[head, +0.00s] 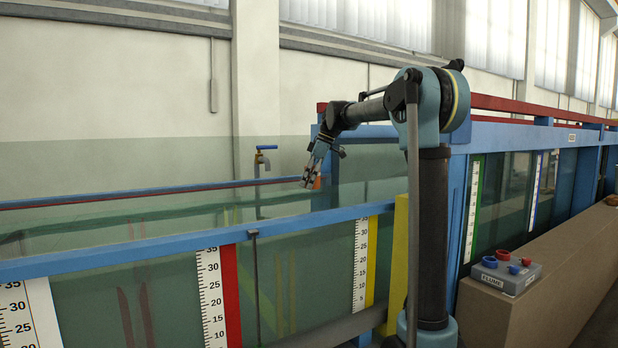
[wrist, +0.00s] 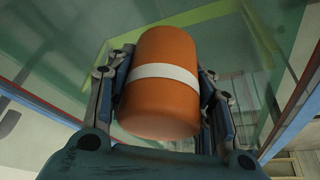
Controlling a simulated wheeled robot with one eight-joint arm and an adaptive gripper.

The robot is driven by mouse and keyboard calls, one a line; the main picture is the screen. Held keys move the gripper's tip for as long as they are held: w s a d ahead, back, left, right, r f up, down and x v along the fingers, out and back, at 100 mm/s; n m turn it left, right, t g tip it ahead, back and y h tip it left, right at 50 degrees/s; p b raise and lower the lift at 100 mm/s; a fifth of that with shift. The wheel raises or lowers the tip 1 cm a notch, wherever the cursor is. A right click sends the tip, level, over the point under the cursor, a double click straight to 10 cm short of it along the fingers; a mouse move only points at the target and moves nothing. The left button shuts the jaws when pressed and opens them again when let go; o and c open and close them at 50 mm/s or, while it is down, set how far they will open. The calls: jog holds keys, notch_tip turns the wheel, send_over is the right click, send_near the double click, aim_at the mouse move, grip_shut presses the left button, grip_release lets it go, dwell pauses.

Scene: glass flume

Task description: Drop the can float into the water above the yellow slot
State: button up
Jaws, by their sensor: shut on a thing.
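The can float (wrist: 165,108) is an orange cylinder with a white band around its middle. In the wrist view my gripper (wrist: 160,85) is shut on it, one finger on each side. In the head view my gripper (head: 309,178) reaches over the flume, above the front blue rail, and only a bit of orange shows at its tip. The yellow slot shows as a yellow strip (head: 371,262) beside a white scale on the front glass, below and to the right of my gripper. The water is seen through greenish glass, and its surface under the gripper is hard to make out.
The flume's front blue rail (head: 180,243) runs below the gripper. A tap (head: 262,160) stands at the back. A red-striped scale (head: 230,296) is to the left; green and blue ones are to the right. A grey control box (head: 506,275) sits on a brown ledge.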

jog(key=shift+f, duration=0.35)
jog(key=o, duration=1.2)
jog(key=shift+r, duration=0.15)
